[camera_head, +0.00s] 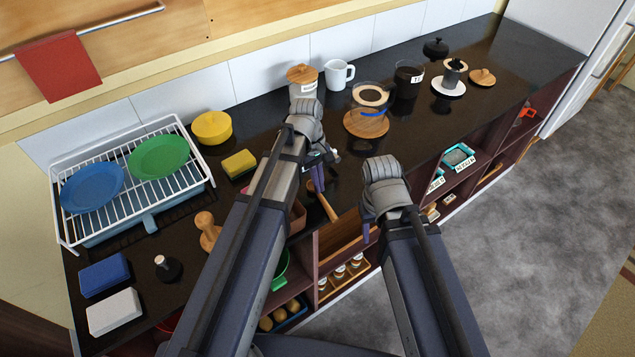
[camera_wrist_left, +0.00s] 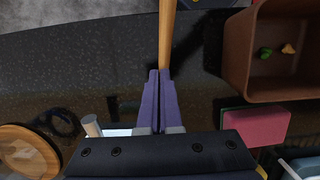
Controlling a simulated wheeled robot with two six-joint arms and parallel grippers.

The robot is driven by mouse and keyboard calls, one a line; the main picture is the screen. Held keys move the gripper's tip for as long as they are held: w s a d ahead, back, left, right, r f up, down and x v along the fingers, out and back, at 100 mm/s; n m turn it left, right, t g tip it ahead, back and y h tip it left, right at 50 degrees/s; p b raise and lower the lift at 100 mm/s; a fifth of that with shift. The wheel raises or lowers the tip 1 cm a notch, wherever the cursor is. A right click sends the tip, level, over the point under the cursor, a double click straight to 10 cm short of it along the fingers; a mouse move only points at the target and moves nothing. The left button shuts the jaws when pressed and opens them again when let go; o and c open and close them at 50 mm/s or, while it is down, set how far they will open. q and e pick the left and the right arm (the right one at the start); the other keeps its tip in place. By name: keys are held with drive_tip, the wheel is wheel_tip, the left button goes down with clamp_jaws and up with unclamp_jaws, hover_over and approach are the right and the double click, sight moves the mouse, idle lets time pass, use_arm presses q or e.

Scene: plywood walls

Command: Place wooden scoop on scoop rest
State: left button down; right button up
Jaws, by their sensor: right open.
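My left gripper (camera_head: 318,182) is low over the counter near its front edge. In the left wrist view its purple fingers (camera_wrist_left: 158,98) are closed together on a light wooden handle (camera_wrist_left: 167,38), taken to be the wooden scoop's. The handle also shows in the head view (camera_head: 327,207), slanting down toward the front edge; the scoop's bowl is not clear. A small pale item (camera_wrist_left: 118,131) with a short wooden cylinder (camera_wrist_left: 91,125) lies beside the fingers; I cannot tell if it is the scoop rest. My right gripper (camera_head: 367,232) is open, in front of the counter, mostly hidden by its arm.
A round wooden board (camera_head: 366,124) with a glass dripper stands behind the grippers. A brown box (camera_wrist_left: 237,50) holding small green and yellow pieces is beside the left fingers. A dish rack (camera_head: 190,145), a yellow sponge (camera_head: 239,164) and a canister (camera_head: 301,78) stand around.

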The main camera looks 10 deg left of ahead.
use_arm(q)
drive_tip(key=shift+s+a+f, duration=0.1)
drive_tip(key=shift+s+f, duration=0.05)
drive_tip(key=shift+f, duration=0.05)
drive_tip(key=w+a, duration=0.5)
drive_tip(key=shift+w+a, duration=0.35)
drive_tip(key=shift+w, duration=0.05)
drive_tip(key=shift+r, duration=0.1)
drive_tip(key=shift+w+a+r+p, duration=0.1)
drive_tip(key=shift+w+r+p, duration=0.1)
drive_tip(key=shift+r+p, duration=0.45)
drive_tip(key=shift+w+a+f, duration=0.1)
drive_tip(key=shift+w, duration=0.05)
drive_tip(key=shift+r+p, duration=0.25)
drive_tip(key=shift+p, duration=0.1)
drive_tip(key=w+a, duration=0.8)
drive_tip(key=shift+w+a, duration=0.2)
drive_tip(key=shift+a, duration=0.15)
